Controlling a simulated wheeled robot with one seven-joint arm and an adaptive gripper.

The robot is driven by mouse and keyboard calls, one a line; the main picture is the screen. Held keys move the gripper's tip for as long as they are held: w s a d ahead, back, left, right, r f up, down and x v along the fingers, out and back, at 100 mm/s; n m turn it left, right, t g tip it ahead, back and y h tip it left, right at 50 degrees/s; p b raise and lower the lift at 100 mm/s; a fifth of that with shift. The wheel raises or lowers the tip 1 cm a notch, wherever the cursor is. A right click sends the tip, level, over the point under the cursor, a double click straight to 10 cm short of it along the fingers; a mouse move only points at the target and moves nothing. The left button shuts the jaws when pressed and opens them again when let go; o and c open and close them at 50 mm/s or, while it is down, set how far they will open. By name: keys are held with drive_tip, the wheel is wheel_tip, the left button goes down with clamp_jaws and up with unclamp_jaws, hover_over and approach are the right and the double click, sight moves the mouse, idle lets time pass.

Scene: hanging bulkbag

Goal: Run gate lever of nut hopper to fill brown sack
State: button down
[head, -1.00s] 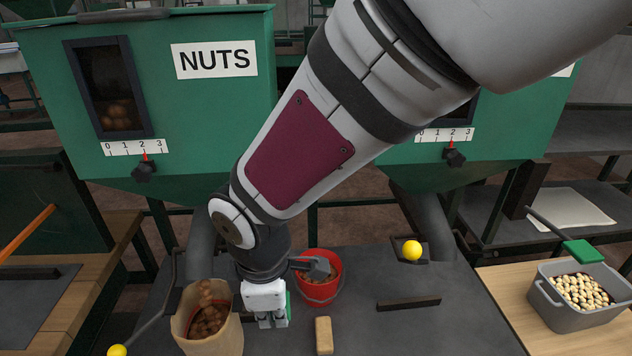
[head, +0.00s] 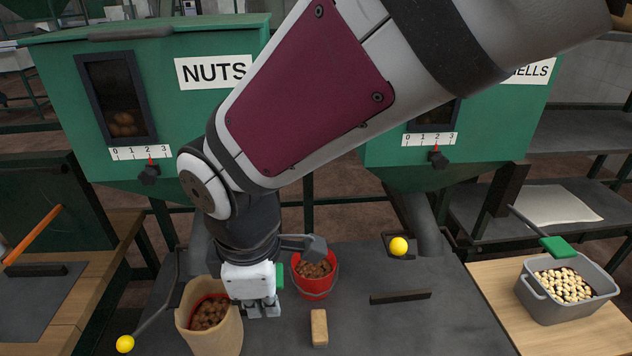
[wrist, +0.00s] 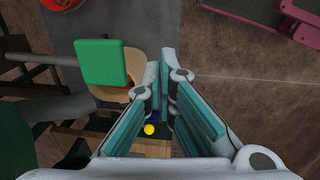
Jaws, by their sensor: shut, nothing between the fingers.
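The nut hopper (head: 205,115) is green, labelled NUTS, with its scale pointer near 2. The brown sack (head: 228,333) stands open below it, with brown nuts (head: 208,314) and a red line inside; no falling nuts show. My gripper (head: 263,310) points down just right of the sack, shut and empty. A green block (head: 280,276), seemingly the gate lever's handle, shows behind its right side. In the wrist view the green block (wrist: 104,62) is left of my fingers (wrist: 158,70), apart from them, above part of the sack (wrist: 130,87).
A red bucket of nuts (head: 314,284) stands right of my gripper, and a tan block (head: 319,328) lies nearby. A yellow ball knob (head: 125,343) is left of the sack. A second hopper (head: 490,120) and grey bin (head: 560,313) are at right.

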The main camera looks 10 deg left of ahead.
drive_tip(key=s+r, duration=0.1)
drive_tip(key=r, duration=0.2)
drive_tip(key=shift+s+d, duration=0.2)
drive_tip(key=shift+s, duration=0.2)
idle(0.5)
drive_tip(key=w+d+r+m+t, duration=0.1)
drive_tip(key=w+d+r+m, duration=0.1)
drive_tip(key=d, duration=0.2)
drive_tip(key=w+d+r+m, duration=0.2)
drive_tip(key=d+m, duration=0.1)
drive_tip(key=d, duration=0.2)
drive_tip(key=s+d+r+m+t, duration=0.1)
drive_tip(key=s+d+r+m, duration=0.1)
drive_tip(key=d+m, duration=0.5)
drive_tip(key=s+d+r+m+t, duration=0.1)
drive_tip(key=s+d+r+m, duration=0.1)
drive_tip(key=d+m, duration=0.6)
drive_tip(key=s+d, duration=0.1)
drive_tip(key=d, duration=0.5)
drive_tip(key=shift+s+d+r+m+t, duration=0.2)
drive_tip(key=shift+s+d+m+t, duration=0.1)
drive_tip(key=shift+s+d, duration=0.05)
